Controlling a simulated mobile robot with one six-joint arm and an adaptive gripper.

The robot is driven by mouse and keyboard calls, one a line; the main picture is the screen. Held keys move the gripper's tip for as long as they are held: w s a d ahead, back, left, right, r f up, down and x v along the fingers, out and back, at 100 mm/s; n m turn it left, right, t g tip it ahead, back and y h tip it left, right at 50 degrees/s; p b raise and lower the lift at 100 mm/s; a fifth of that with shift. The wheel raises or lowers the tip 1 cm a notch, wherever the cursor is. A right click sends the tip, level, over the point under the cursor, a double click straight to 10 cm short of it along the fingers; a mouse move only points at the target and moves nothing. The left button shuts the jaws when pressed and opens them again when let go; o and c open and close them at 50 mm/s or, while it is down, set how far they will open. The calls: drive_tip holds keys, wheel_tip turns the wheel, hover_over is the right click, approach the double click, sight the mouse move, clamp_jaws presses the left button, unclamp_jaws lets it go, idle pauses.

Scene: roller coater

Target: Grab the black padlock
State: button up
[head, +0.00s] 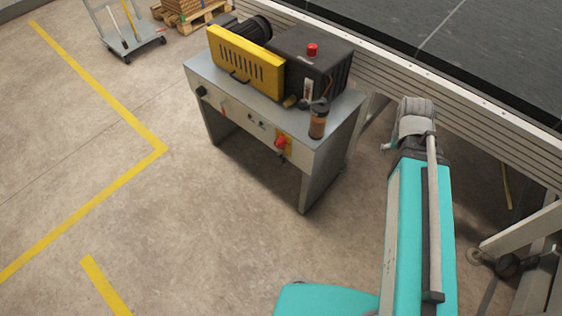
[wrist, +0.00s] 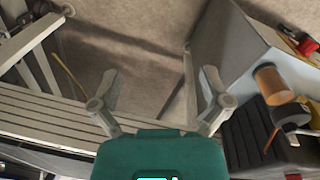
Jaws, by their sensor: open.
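I cannot clearly identify the black padlock. A small dark piece (head: 281,154) hangs just below the red switch (head: 281,142) on the front of the grey machine table; it may be the padlock, but it is too small to tell. The red switch also shows at the right edge of the wrist view (wrist: 307,46). My gripper (wrist: 160,85) is open in the wrist view, its two fingers spread with nothing between them but floor behind. It is off to the right of the table in the head view, where my arm's wrist hides most of it.
The grey table (head: 325,150) bears a yellow guard (head: 245,60), a black box (head: 315,55) and a brown jar (head: 318,122) at its near right corner. A long conveyor-like frame (head: 480,110) runs behind and right. Open floor (head: 210,220) lies in front.

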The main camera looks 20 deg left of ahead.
drive_tip(key=w+a+f+m+t+h+b, duration=0.1)
drive_tip(key=w+a+f+t+h+b, duration=0.3)
drive_tip(key=a+f+b, duration=0.7)
drive_tip(key=m+t+b, duration=0.3)
drive_tip(key=t+b, duration=0.5)
drive_tip(key=b, duration=2.8)
approach(280, 159)
drive_tip(key=v, duration=0.3)
drive_tip(key=shift+s+a+f, duration=0.1)
drive_tip(key=shift+f, duration=0.2)
drive_tip(key=b+x, duration=0.2)
drive_tip(key=x, duration=0.6)
drive_tip(key=shift+b, duration=0.3)
drive_tip(key=shift+w, duration=0.3)
